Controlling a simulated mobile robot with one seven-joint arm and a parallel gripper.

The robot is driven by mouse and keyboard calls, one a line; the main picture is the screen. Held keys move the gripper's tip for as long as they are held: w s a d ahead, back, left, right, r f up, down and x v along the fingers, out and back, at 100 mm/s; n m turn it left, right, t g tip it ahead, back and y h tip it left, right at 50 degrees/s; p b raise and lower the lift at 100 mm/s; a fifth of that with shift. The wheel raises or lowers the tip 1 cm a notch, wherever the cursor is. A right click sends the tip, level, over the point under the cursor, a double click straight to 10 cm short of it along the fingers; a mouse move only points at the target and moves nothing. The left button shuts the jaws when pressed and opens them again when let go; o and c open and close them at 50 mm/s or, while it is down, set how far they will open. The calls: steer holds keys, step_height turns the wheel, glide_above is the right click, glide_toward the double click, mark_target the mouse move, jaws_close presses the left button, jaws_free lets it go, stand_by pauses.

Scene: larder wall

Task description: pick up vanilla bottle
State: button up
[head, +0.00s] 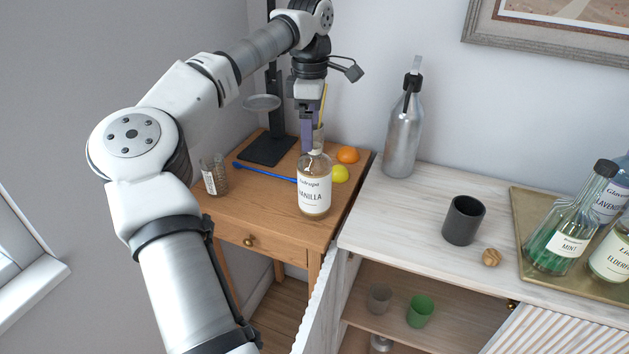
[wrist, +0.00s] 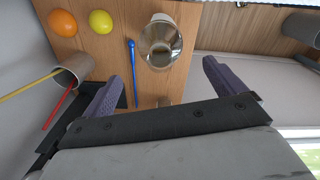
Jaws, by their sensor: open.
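The vanilla bottle (head: 314,200) is clear glass with a white label and stands upright near the right front of the small wooden table. In the wrist view, a round glass shape that looks like this bottle (wrist: 160,42) shows from above, beyond the fingertips. My gripper (head: 308,146) points down, its purple fingers close to the bottle's neck in the head view. In the wrist view my gripper (wrist: 162,74) has its fingers wide apart with nothing held between them. I cannot tell the exact height gap to the bottle.
On the wooden table (head: 262,212) are an orange (head: 348,155), a lemon (head: 340,174), a blue stick (head: 262,171), a small glass jar (head: 215,176) and a black stand (head: 268,150). A cup with straws (wrist: 72,72) stands behind. A grey bottle (head: 403,135) is on the right cabinet.

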mark_target(315, 157)
step_height(315, 157, down, 3)
steer(key=f+p, duration=0.1)
steer(key=f, duration=0.1)
steer(key=d+f+p, duration=0.1)
steer(key=f, duration=0.1)
steer(key=shift+s, duration=0.15)
steer(key=shift+f, duration=0.65)
steer(key=shift+r, duration=0.1)
jaws_close()
